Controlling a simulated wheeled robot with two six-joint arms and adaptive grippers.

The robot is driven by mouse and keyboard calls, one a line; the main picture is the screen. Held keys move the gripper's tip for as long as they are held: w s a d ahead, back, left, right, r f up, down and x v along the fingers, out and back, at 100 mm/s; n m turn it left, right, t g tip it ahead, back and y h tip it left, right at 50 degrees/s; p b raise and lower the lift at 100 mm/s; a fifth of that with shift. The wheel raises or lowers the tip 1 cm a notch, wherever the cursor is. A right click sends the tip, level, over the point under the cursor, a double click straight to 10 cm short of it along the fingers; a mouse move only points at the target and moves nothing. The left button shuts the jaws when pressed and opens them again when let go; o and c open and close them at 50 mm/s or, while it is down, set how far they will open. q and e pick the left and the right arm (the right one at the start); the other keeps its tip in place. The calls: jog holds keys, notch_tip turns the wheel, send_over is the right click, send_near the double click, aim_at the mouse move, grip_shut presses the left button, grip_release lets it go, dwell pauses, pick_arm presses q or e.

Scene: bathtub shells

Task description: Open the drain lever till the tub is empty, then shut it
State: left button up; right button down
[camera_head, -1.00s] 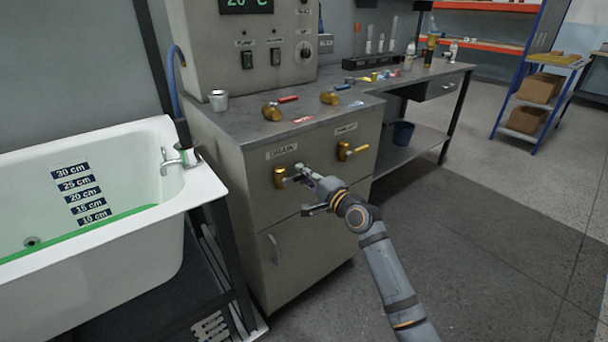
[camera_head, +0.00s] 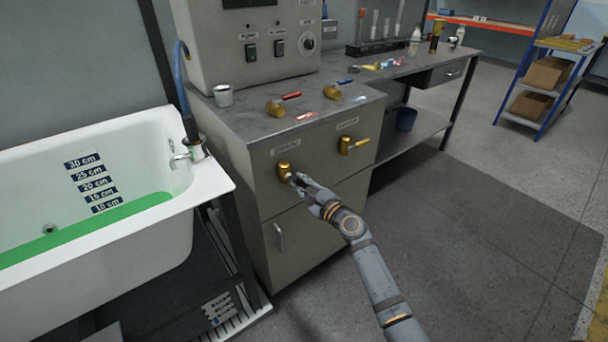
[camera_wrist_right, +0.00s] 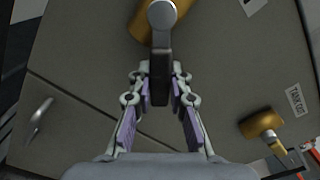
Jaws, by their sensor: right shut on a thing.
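The drain valve (camera_head: 284,170) is a brass body on the grey cabinet front, under a label I read as drain only from its place and the earlier view. Its dark lever (camera_wrist_right: 160,62) points toward my wrist in the right wrist view. My right gripper (camera_head: 297,181) is shut on this lever; its fingers (camera_wrist_right: 160,80) lie on both sides of it. The white bathtub (camera_head: 208,186) stands at the left. A green surface (camera_head: 110,222), seemingly liquid, shows inside it just below the 10 cm mark (camera_head: 106,206). My left gripper is not in view.
A second brass valve with a yellow handle (camera_head: 361,142), labelled tank out, is right of the drain valve. Two more valves, with red (camera_head: 291,96) and blue (camera_head: 345,82) handles, are on the counter. A metal cup (camera_head: 223,96) stands there too. Floor at right is clear.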

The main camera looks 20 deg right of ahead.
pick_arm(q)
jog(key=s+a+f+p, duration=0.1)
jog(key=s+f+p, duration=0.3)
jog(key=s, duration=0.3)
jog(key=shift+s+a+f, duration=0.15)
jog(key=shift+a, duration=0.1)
pick_arm(e)
jog(key=shift+s+a+f+m, duration=0.3)
jog(key=shift+a+m, duration=0.35)
jog(key=shift+m, duration=0.8)
jog(key=shift+s+a+f+m, duration=0.25)
jog(key=shift+a+m, duration=0.4)
jog(key=shift+m, duration=0.85)
jog(key=shift+s+a+f+m, duration=0.3)
jog(key=shift+a+m, duration=0.35)
jog(key=shift+m, duration=0.8)
jog(key=shift+w, duration=0.1)
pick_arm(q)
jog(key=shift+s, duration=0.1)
pick_arm(e)
jog(key=c, duration=1.2)
grip_release()
jog(key=v, duration=1.2)
